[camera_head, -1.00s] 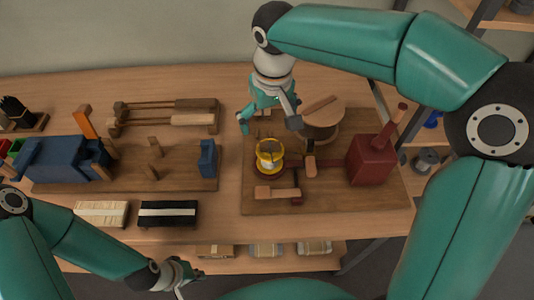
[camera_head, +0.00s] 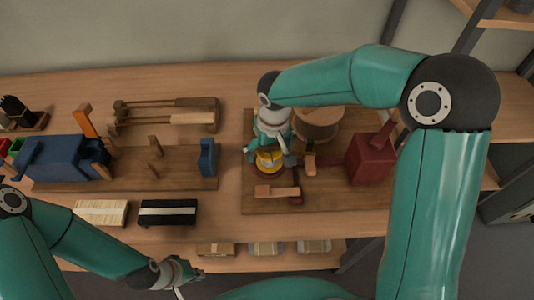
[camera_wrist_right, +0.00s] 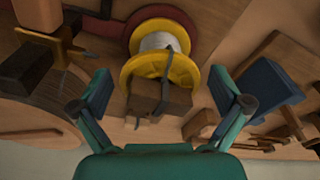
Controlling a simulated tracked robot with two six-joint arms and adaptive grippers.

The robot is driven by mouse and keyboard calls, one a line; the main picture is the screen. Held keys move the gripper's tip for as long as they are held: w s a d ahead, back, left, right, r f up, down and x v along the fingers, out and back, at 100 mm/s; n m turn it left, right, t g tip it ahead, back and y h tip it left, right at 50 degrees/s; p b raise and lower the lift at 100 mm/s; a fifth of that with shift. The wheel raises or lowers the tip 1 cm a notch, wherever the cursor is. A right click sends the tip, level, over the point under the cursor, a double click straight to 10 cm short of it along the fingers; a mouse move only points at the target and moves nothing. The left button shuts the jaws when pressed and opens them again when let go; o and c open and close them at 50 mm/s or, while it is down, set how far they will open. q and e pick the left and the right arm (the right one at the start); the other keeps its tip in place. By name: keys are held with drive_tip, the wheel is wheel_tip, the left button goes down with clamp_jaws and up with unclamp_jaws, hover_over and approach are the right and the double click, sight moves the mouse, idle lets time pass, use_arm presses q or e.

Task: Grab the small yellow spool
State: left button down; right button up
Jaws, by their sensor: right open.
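The small yellow spool (camera_head: 269,161), wound with pale wire, sits on the wooden board on the right half of the bench. In the right wrist view the yellow spool (camera_wrist_right: 160,58) lies between and just beyond the fingers, on a dark red round base (camera_wrist_right: 165,17), with a brown block in front of it. My right gripper (camera_head: 270,150) is open right over the spool and partly hides it in the head view; its fingers (camera_wrist_right: 165,100) stand apart on either side, empty. My left gripper (camera_head: 188,272) is at the lower left in front of the bench, far from the spool; its jaws are too small to read.
A dark red box (camera_head: 370,160) stands right of the spool, and a round wooden drum (camera_head: 318,124) behind it. A wooden-handled piece (camera_head: 277,192) lies in front. A blue machine (camera_head: 65,158) and brush blocks (camera_head: 168,212) are at the left. A shelf is at right.

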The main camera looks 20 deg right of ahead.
drive_tip(key=shift+c, duration=0.3)
drive_tip(key=c, duration=1.2)
